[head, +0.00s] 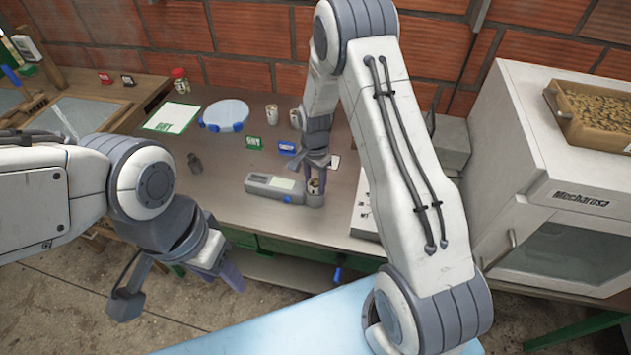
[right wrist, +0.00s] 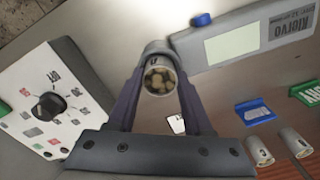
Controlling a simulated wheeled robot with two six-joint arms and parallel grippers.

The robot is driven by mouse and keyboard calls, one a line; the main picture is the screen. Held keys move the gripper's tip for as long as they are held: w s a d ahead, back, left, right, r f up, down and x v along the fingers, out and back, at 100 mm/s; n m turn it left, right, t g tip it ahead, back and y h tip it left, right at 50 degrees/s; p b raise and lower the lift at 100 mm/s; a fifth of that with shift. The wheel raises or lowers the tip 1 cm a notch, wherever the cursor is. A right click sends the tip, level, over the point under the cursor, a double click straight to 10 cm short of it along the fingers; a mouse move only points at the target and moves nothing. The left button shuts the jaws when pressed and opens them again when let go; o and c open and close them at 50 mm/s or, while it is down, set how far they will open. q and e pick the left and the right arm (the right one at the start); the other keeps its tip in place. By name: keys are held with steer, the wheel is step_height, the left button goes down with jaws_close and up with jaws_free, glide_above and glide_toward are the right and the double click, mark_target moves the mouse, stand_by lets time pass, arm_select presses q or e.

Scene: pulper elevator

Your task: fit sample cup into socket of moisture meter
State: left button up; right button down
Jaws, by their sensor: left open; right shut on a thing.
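The moisture meter (head: 272,187) is a grey handheld-shaped unit with a pale screen, lying on the bench. Its round socket (head: 314,200) is at the right end; it also shows in the right wrist view (right wrist: 157,46). My right gripper (head: 316,178) is shut on the sample cup (head: 314,187), a small white cup of beans. In the right wrist view the cup (right wrist: 158,83) is between the fingers and overlaps the socket's near rim. I cannot tell whether it is inside or just above. My left gripper (head: 180,288) is open and empty, in front of the bench.
Two more cups (right wrist: 260,151) (right wrist: 292,142) stand behind the meter, near a blue sign (head: 287,147) and a green sign (head: 254,143). A white panel with a black knob (right wrist: 48,107) lies close beside the socket. A large white oven (head: 550,190) stands at right.

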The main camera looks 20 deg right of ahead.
mark_target(315, 183)
steer(key=shift+c, duration=1.5)
jaws_free()
steer(key=shift+r, duration=0.5)
step_height(315, 183, up, 10)
steer(key=r+b, duration=0.1)
steer(key=b, duration=0.2)
steer(key=s+a+r+n, duration=0.6)
steer(key=s+a, duration=0.2)
steer(key=a, duration=0.2)
steer(key=s+a+r+n, duration=0.1)
steer(key=s+a+n, duration=0.1)
steer(key=s+n, duration=0.5)
steer(key=s+a+r+n+y, duration=0.1)
steer(key=s+a+n, duration=0.2)
steer(key=s, duration=1.1)
steer(key=n, duration=0.3)
steer(key=shift+s+a+n, duration=0.2)
steer(key=shift+a+n, duration=0.1)
steer(key=shift+n, duration=0.1)
